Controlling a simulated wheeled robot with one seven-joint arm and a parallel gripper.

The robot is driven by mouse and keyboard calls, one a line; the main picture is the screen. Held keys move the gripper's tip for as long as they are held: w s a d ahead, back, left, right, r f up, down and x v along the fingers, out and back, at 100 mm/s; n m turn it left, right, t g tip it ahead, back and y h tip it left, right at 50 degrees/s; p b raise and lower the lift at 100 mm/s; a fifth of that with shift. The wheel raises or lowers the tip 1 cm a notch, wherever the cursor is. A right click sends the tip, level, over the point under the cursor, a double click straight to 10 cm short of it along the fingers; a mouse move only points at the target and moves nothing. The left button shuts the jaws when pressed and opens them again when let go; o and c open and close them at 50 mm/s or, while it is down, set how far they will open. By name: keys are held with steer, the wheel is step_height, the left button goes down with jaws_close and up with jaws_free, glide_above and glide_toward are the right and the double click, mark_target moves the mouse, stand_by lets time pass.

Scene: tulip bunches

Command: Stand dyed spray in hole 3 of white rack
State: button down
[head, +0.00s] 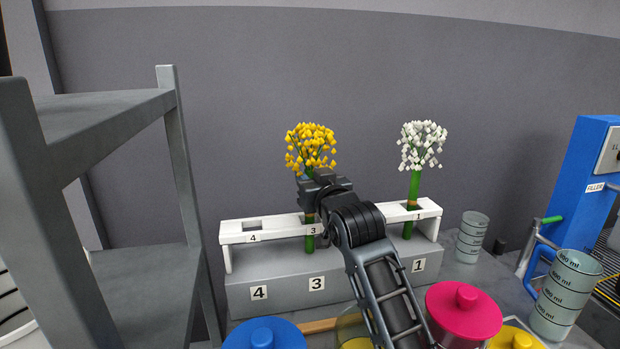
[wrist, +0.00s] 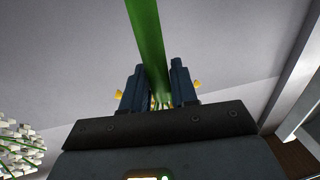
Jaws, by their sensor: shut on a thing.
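The yellow-flowered spray (head: 311,146), which I take as the dyed spray, is upright above hole 3 of the white rack (head: 275,231). My gripper (head: 316,184) is shut on its green stem just under the blooms. The stem passes behind the rack's front edge at label 3 and shows again below it, so it appears to run through hole 3. Its lower end is at the grey step's top; whether it touches is unclear. In the wrist view the green stem (wrist: 147,40) runs between the jaws (wrist: 160,90), with bits of yellow bloom beside them.
A white-flowered spray (head: 422,146) stands in hole 1. Hole 4 (head: 252,226) is empty. The rack stands on a grey step (head: 285,268). Lidded jars, including a pink-lidded one (head: 465,310), stand in front. A grey shelf (head: 185,180) is left; measuring cups (head: 472,237) are right.

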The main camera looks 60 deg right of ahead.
steer(key=shift+f, duration=0.35)
steer(key=c, duration=0.8)
jaws_free()
steer(key=shift+f, duration=0.15)
steer(key=shift+s+a+f, duration=0.1)
steer(key=shift+r+v, duration=0.2)
steer(key=shift+v, duration=2)
steer(key=shift+r+v, duration=0.15)
steer(key=shift+v, duration=2.05)
